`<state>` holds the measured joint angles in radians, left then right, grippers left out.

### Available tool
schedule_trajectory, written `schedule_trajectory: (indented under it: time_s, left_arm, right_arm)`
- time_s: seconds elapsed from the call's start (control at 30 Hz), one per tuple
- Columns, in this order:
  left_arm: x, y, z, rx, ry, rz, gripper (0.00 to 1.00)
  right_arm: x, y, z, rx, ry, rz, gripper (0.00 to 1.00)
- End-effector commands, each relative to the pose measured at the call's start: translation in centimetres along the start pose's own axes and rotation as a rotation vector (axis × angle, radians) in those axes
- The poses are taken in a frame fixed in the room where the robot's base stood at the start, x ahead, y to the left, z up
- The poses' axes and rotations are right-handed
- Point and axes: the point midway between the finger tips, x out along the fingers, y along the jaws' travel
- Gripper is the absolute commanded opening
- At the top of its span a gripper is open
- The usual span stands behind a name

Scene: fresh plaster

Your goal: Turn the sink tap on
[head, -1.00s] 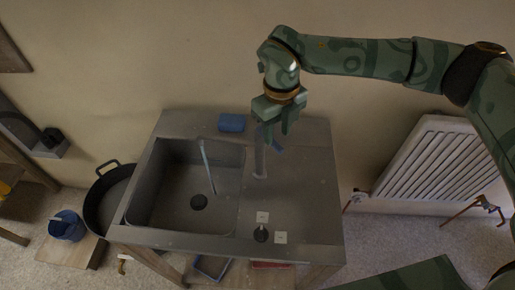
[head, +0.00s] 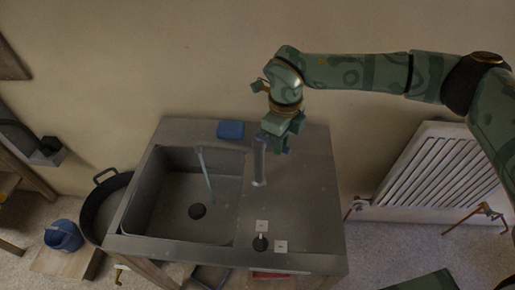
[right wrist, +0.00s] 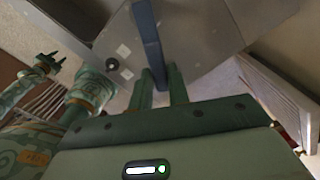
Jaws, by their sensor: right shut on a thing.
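The sink tap (head: 260,165) is a grey post on the right part of the grey sink unit (head: 305,205). Its blue lever (right wrist: 148,35) runs between my right fingers in the right wrist view. My right gripper (head: 277,143) is at the tap's top, shut on this lever, and hides part of it. A thin pale-blue upright streak (head: 206,175) shows over the basin (head: 165,215); I cannot tell whether it is water or a rod. My left gripper (right wrist: 45,63) shows small in the right wrist view, its fingers apart and empty.
A blue block (head: 230,130) lies on the back rim. A dark round fitting (head: 260,243) with white labels is at the front right. A white radiator (head: 430,170) stands at the right.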

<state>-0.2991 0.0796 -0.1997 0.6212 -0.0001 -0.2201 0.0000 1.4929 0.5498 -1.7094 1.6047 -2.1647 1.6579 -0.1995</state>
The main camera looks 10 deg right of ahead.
Motion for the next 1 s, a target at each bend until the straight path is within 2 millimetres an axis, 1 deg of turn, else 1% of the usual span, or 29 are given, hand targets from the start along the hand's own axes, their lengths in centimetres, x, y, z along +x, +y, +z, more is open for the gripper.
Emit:
schedule_trajectory:
  time_s: [0.03, 0.1, 0.2, 0.3, 0.53, 0.7, 0.9, 0.93, 0.97, 1.0]
  left_arm:
    - [-0.5, 0.0, -0.1, 0.0, 0.001, 0.0, 0.36]
    - [-0.8, 0.0, -0.1, 0.0, 0.001, 0.0, 0.36]
    - [-0.9, 0.0, -0.1, 0.0, 0.001, 0.0, 0.36]
    - [-0.9, 0.0, -0.1, -0.001, 0.001, 0.0, 0.36]
    - [-0.9, 0.0, -0.1, 0.0, 0.001, 0.0, 0.36]
    - [-1.2, 0.0, -0.1, 0.0, 0.001, 0.0, 0.36]
    - [-1.2, 0.0, -0.1, 0.0, 0.001, 0.0, 0.36]
    - [-1.2, 0.0, -0.1, 0.0, 0.001, 0.0, 0.36]
    - [-1.2, 0.0, -0.1, 0.0, 0.001, 0.0, 0.36]
    - [-1.2, 0.0, -0.1, 0.0, 0.001, 0.0, 0.36]
  right_arm:
    - [-0.3, -0.7, 0.1, -0.085, -0.003, -0.004, 0.01]
    - [-0.3, -1.4, 0.1, -0.205, -0.004, -0.004, 0.01]
    - [-0.3, -2.1, 0.2, -0.319, -0.006, -0.005, 0.01]
    - [-0.1, -2.2, 0.2, -0.358, -0.005, -0.003, 0.01]
    - [-0.1, -2.3, 0.2, -0.373, -0.004, -0.003, 0.01]
    - [-0.2, -3.3, 0.6, -0.53, -0.004, -0.003, 0.01]
    - [-0.1, -3.4, 0.7, -0.554, -0.004, -0.004, 0.01]
    - [-0.1, -3.4, 0.7, -0.554, -0.004, -0.004, 0.23]
    - [-0.1, -3.4, 0.7, -0.554, -0.004, -0.004, 0.31]
    - [-0.1, -3.4, 0.7, -0.553, -0.004, -0.004, 0.36]
